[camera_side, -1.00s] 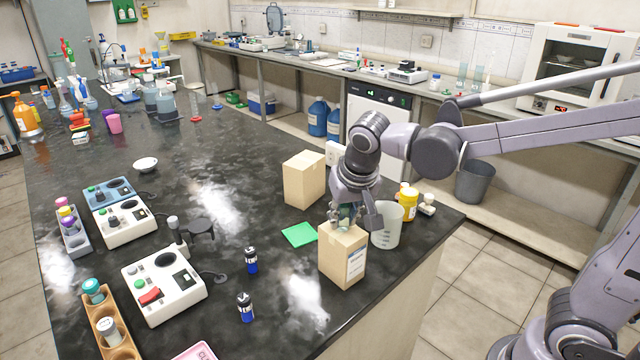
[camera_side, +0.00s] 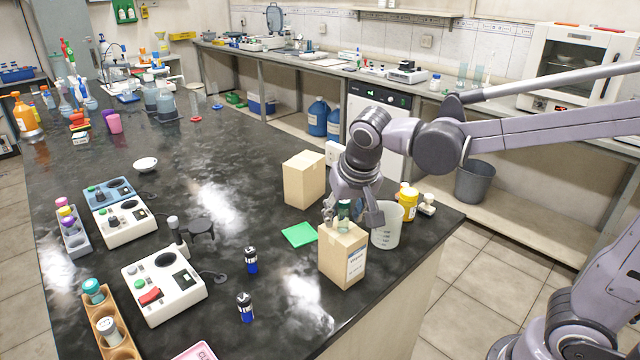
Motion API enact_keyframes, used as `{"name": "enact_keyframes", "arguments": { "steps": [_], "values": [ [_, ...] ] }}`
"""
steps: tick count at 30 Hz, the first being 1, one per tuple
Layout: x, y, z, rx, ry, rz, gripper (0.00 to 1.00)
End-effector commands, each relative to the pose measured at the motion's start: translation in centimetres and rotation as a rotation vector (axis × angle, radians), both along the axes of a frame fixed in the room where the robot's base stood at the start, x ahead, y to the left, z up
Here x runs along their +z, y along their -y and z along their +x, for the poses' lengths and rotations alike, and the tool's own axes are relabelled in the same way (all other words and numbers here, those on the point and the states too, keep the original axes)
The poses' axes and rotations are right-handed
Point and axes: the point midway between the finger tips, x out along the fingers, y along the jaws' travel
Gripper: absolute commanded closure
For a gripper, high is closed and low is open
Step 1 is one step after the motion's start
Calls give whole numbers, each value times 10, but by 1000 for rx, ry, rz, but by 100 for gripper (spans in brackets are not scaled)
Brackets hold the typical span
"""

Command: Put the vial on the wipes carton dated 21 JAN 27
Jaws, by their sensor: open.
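The vial (camera_side: 344,216) is small with a green cap and stands upright on top of the front wipes carton (camera_side: 337,262). This carton is a tan box with a printed label on its right face; the date is too small to read. A second tan carton (camera_side: 304,181) stands behind it to the left, and no label shows on the sides in view. My gripper (camera_side: 351,216) is open, with its fingers spread on either side of the vial, just above the carton's top. I cannot tell whether a finger touches the vial.
A green square (camera_side: 299,235) lies to the left. The bench's right edge is near.

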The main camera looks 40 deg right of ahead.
Motion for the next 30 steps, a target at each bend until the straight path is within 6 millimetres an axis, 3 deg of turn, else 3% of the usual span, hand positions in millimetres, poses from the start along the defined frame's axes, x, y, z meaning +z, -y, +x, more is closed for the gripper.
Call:
{"name": "enact_keyframes", "arguments": {
  "steps": [15, 21, 26, 30],
  "values": [
    [76, -14, -29, 2, 0, -1, 55],
    [96, -18, -36, 1, -1, -2, 55],
    [99, -17, -40, 12, 2, 1, 55],
    [77, -4, -54, 100, 24, 14, 55]
  ]
}}
